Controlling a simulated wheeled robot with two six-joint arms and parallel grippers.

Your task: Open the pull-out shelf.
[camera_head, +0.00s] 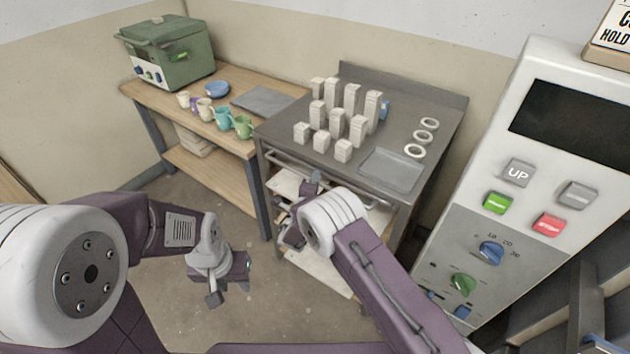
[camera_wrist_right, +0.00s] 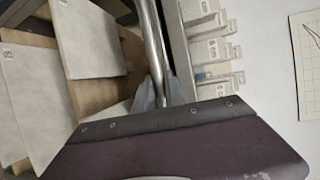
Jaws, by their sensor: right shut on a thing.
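The metal work table (camera_head: 400,120) has a pale metal handle bar (camera_head: 287,165) along its front edge, just below the top. My right gripper (camera_head: 312,182) reaches this front edge; my own wrist hides part of it. In the right wrist view, the fingers (camera_wrist_right: 160,92) are shut on the bar (camera_wrist_right: 153,45), one on each side. White slabs (camera_wrist_right: 90,40) lie on boards beside the bar there. I cannot tell from the head view how far the shelf is out. My left gripper (camera_head: 232,280) hangs empty over the floor, fingers apart.
Several pale kiln posts (camera_head: 331,92), white rings (camera_head: 415,151) and a grey tray (camera_head: 391,170) are on the metal top. A wooden table (camera_head: 150,95) with cups and a green kiln (camera_head: 168,55) stands left. A control panel (camera_head: 530,180) stands close at right. The floor (camera_head: 215,235) in front is clear.

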